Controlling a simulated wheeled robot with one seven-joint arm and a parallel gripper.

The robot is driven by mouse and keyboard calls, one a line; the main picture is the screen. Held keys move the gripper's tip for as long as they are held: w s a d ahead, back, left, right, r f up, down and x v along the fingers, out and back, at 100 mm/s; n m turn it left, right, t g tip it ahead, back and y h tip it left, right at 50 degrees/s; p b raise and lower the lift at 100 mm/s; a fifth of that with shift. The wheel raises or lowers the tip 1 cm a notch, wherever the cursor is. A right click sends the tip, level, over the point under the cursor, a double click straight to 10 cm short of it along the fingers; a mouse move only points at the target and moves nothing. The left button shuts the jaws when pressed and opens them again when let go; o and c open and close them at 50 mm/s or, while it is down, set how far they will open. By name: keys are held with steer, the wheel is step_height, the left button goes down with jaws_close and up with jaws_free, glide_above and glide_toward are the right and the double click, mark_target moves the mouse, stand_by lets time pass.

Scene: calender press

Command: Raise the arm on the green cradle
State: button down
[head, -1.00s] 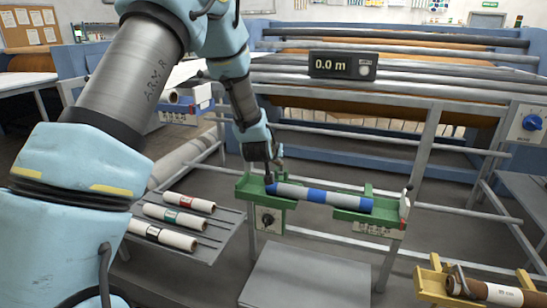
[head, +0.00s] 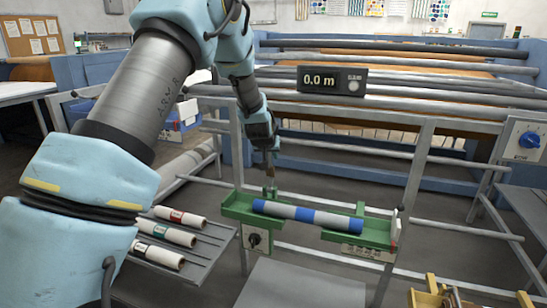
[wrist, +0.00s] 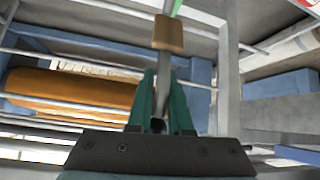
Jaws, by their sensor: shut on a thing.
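The green cradle (head: 240,213) is fixed to the front rail of the grey frame. A grey roll with blue bands (head: 285,212) lies across its two brackets. My gripper (head: 269,190) is at the back of the cradle's left bracket, just above the roll's left end. In the wrist view my teal fingers (wrist: 165,105) are shut on a grey bar (wrist: 158,122), which runs away from me to a brown block (wrist: 168,34). Beyond the block a green part (wrist: 175,8) shows. The bar looks like the cradle's arm; its pivot is hidden in the head view.
A dark dial (head: 254,239) sits under the left bracket. A display reading 0.0 m (head: 332,80) hangs above. Several white rolls (head: 163,236) lie on a rack at the left. A yellow cradle (head: 430,297) is at lower right, and a blue knob (head: 529,138) at right.

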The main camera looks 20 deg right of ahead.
steer(key=shift+w+d+f+g+y, duration=0.4)
steer(key=shift+w+f+g, duration=0.05)
steer(key=shift+f+g, duration=0.1)
steer(key=shift+s+f, duration=0.15)
steer(key=shift+f, duration=0.05)
stand_by(0.8)
steer(key=c, duration=1.1)
jaws_free()
steer(key=o, duration=0.4)
steer(key=shift+r, duration=0.25)
steer(key=shift+c, duration=0.2)
steer(key=shift+r, duration=0.15)
steer(key=b+v, duration=0.3)
steer(key=v, duration=0.7)
steer(key=shift+a, duration=0.2)
steer(key=shift+s+r, duration=0.15)
